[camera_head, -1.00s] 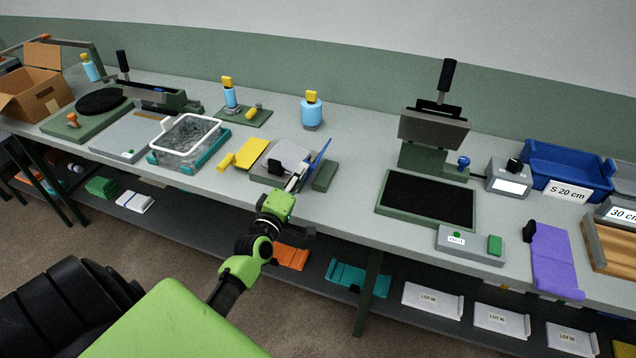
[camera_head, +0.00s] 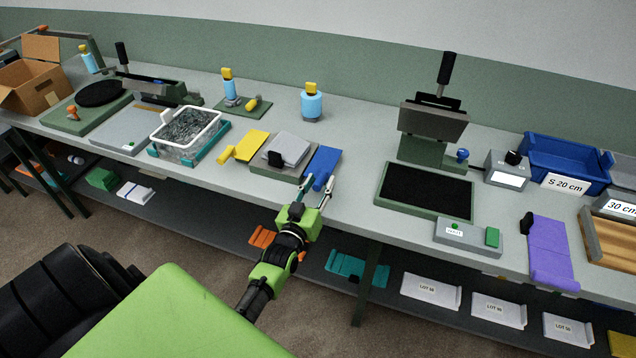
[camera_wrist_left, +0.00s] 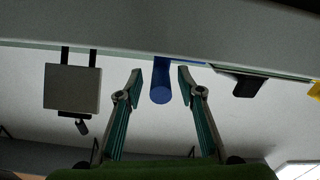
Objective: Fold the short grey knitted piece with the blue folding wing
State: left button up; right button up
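The short grey knitted piece (camera_head: 288,149) lies on the folding fixture, looking like a small compact pad; I cannot tell its layers. The blue folding wing (camera_head: 325,160) lies flat on the right side of the fixture, beside the grey piece. Its handle (camera_head: 319,182) points toward the table's front edge. My left gripper (camera_head: 314,193) is at that handle with its fingers apart. In the left wrist view the blue handle (camera_wrist_left: 161,82) shows between the open fingertips (camera_wrist_left: 158,84), with gaps on both sides. My right gripper is not in view.
A tray of grey material (camera_head: 188,130) stands further left. A press with a black pad (camera_head: 427,190) stands to the right. Bare table lies between fixture and press.

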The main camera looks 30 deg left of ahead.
pick_arm(q)
jog(key=shift+s+d+p, duration=0.1)
jog(key=shift+s+p, duration=0.25)
jog(key=shift+s, duration=0.15)
jog(key=p+v, duration=0.1)
jog(key=v, duration=0.2)
jog(key=shift+s+r+p, duration=0.1)
jog(key=shift+s+p, duration=0.15)
jog(key=shift+p, duration=0.1)
jog(key=shift+v, duration=0.75)
